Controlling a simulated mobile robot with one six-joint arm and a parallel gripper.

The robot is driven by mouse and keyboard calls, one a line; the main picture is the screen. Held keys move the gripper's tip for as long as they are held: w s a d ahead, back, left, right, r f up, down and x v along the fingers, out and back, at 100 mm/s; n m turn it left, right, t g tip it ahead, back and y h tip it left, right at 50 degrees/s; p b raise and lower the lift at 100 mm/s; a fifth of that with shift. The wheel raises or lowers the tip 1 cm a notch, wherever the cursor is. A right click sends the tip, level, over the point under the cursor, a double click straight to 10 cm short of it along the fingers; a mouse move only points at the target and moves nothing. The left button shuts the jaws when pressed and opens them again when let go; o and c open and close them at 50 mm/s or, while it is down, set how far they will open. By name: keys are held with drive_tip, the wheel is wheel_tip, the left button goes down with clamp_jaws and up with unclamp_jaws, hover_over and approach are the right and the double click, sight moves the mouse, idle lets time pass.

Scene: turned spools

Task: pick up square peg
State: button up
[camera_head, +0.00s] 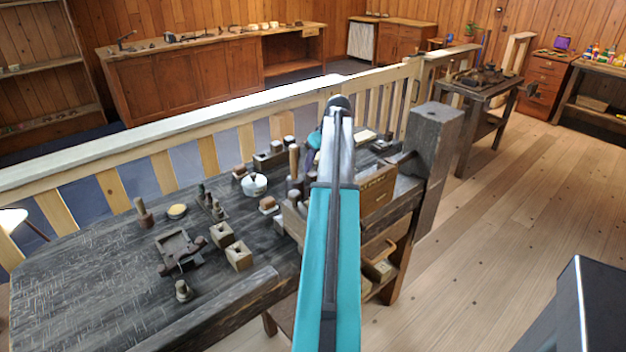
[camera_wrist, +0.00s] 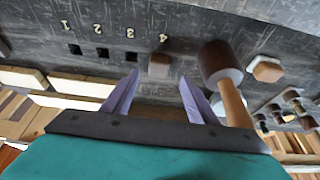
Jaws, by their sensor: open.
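The square peg (camera_wrist: 159,66) is a small brown block with a square top, in line with a row of square holes in the dark bench, by the number 4. In the wrist view my gripper (camera_wrist: 159,77) is open, with its two purple fingers apart and empty. The peg appears between the fingertips and just beyond them, with a gap on both sides. How far it is below the tips is hard to tell. In the head view my gripper (camera_head: 313,145) is mostly hidden behind my arm, and I cannot make out the peg there.
A mallet (camera_wrist: 216,62) with a dark head and wooden handle is close to the right finger. A hexagonal block (camera_wrist: 267,69) and several small knobbed pieces lie farther right. Empty square holes (camera_wrist: 102,54) are left of the peg. A wooden railing (camera_head: 205,155) runs behind the bench (camera_head: 85,270).

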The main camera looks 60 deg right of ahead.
sight(313, 173)
drive_tip(key=shift+p+x, duration=0.6)
drive_tip(key=shift+x, duration=1.85)
drive_tip(key=shift+d, duration=0.15)
drive_tip(key=shift+c, duration=0.3)
drive_tip(key=c, duration=1.1)
